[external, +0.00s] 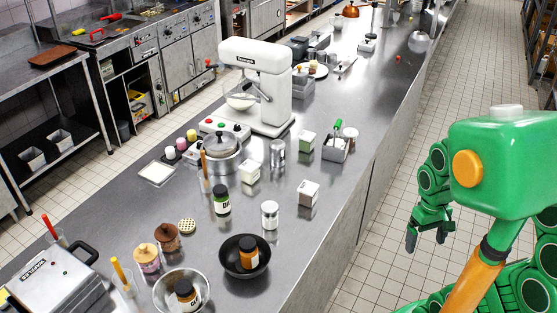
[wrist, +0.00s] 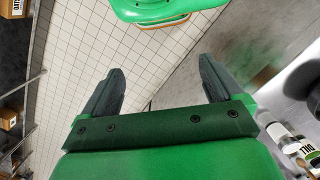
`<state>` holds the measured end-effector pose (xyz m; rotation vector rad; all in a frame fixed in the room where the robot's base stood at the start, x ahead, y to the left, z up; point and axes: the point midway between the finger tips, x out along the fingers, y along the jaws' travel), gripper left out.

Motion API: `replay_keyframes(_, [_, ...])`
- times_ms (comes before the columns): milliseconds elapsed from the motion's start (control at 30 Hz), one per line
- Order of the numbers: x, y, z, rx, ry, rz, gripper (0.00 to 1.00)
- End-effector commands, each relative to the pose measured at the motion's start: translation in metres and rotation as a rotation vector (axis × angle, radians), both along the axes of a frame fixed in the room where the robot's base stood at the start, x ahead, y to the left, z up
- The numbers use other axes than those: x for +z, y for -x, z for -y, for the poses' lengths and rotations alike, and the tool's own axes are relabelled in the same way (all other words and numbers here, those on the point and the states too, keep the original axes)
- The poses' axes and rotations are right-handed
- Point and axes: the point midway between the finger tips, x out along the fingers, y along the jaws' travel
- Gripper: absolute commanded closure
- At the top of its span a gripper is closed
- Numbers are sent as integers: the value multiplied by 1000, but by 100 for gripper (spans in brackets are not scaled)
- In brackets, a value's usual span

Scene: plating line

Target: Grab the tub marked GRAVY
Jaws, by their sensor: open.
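My gripper (external: 426,239) hangs over the floor to the right of the counter, apart from all the tubs. In the wrist view my gripper (wrist: 160,67) has its fingers spread, with nothing between them. No tub can be made out in the wrist view.
The counter (external: 352,178) has a clear strip along its right edge. A stand mixer (external: 262,85) rises behind. Tiled floor lies beneath my gripper.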

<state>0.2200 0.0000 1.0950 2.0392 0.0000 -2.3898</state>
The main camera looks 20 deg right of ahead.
Motion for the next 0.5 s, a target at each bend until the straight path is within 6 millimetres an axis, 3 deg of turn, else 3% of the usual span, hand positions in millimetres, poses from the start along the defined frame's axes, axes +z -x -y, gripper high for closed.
replay_keyframes(267, [-1, -3, 1, 12, 5, -3, 6])
replay_keyframes(500, [-7, -37, 7, 122, 63, -16, 6])
